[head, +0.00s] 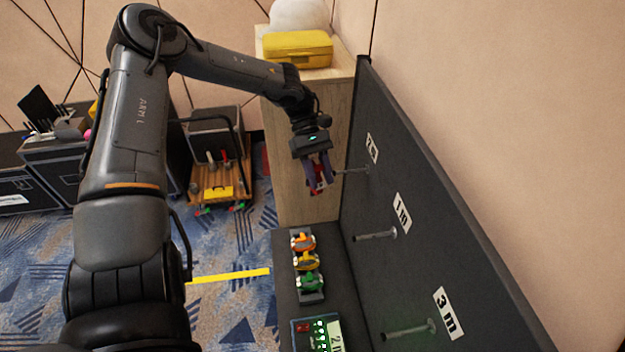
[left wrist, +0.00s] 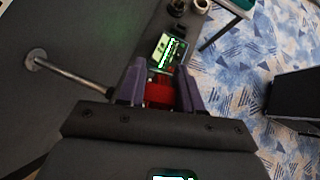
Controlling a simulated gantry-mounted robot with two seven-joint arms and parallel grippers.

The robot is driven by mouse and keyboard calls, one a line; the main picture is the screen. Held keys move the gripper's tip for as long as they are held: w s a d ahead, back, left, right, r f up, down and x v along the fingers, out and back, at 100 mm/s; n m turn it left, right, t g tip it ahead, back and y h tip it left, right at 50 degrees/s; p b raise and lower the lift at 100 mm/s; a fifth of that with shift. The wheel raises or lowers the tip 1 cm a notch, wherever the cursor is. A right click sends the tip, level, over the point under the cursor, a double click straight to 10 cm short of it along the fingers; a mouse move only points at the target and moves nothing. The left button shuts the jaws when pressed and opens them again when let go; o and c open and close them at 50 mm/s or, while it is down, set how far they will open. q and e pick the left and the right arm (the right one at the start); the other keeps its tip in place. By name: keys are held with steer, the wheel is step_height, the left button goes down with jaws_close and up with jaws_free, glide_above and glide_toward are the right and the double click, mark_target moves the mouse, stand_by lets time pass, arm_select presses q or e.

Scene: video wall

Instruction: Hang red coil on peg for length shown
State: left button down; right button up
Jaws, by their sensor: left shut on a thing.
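My left gripper (head: 319,172) is shut on the red coil (head: 318,181) and holds it up beside the dark panel. In the left wrist view the red coil (left wrist: 160,93) sits between the two purple fingers (left wrist: 160,88). The top peg (head: 351,170), under the 2 m label (head: 372,148), points toward the gripper, its free end close to it. The left wrist view shows a peg (left wrist: 70,76) left of the fingers. I cannot tell whether coil and peg touch. A small screen (head: 309,337) shows a red patch, with a card (head: 335,337) starting with 2. My right gripper is out of view.
Empty pegs stick out at 1 m (head: 375,236) and 3 m (head: 408,331). Orange (head: 303,242), yellow (head: 305,262) and green (head: 308,282) coils stand in a rack on the dark bench. A wooden cabinet (head: 300,120) with a yellow case (head: 297,48) stands behind.

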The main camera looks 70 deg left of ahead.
arm_select(q)
steer(key=w+d+f+b, duration=0.1)
steer(key=w+f+b, duration=0.1)
steer(key=w+b, duration=0.7)
steer(key=shift+d, duration=0.4)
stand_by(0.5)
stand_by(0.6)
steer(key=c, duration=0.9)
jaws_free()
steer(key=shift+o, duration=1.1)
